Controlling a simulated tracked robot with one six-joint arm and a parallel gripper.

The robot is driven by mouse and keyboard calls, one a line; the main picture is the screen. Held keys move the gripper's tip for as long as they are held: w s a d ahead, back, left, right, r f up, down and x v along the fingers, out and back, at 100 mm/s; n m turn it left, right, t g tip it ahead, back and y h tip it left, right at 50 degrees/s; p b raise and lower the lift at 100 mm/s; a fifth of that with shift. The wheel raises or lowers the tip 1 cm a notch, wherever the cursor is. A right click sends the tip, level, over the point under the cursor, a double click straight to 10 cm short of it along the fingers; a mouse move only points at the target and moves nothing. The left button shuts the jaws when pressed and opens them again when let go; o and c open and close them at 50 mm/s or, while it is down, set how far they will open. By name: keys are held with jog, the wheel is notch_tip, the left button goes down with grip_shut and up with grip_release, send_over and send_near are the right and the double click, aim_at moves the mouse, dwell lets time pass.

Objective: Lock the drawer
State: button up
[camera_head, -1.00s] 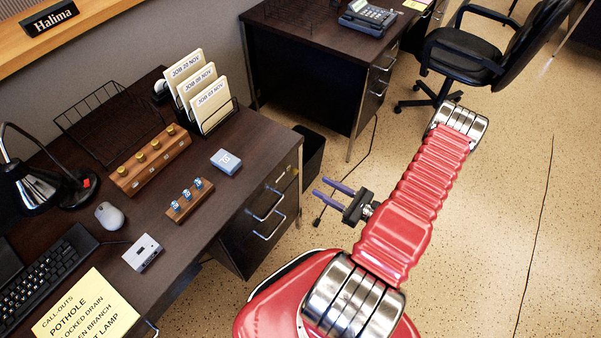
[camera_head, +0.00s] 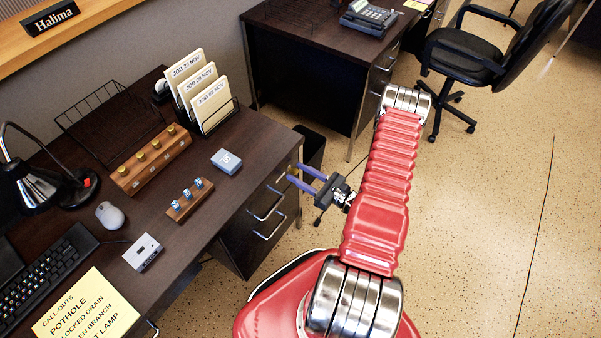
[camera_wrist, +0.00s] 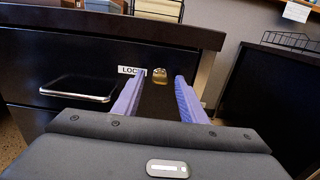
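The desk's top drawer (camera_head: 257,208) is at the right end of the dark desk and looks closed. In the wrist view its dark front (camera_wrist: 55,65) carries a metal handle (camera_wrist: 80,88) at left. A small brass lock piece (camera_wrist: 159,76) sits near the right edge, beside a white label reading "LOC", its end covered by my left finger. My gripper (camera_head: 296,173) is open and empty, pointing at the drawer front. In the wrist view my gripper's (camera_wrist: 160,82) two purple fingers frame the brass piece, one on each side. I cannot tell whether they touch it.
The desktop (camera_head: 235,190) overhangs the drawer just above my fingers. A dark bin (camera_head: 310,148) stands between the two desks. A black office chair (camera_head: 480,65) is at the upper right. The floor to the right is open.

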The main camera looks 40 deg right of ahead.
jog(key=shift+w, duration=0.2)
jog(key=shift+c, duration=0.4)
grip_shut()
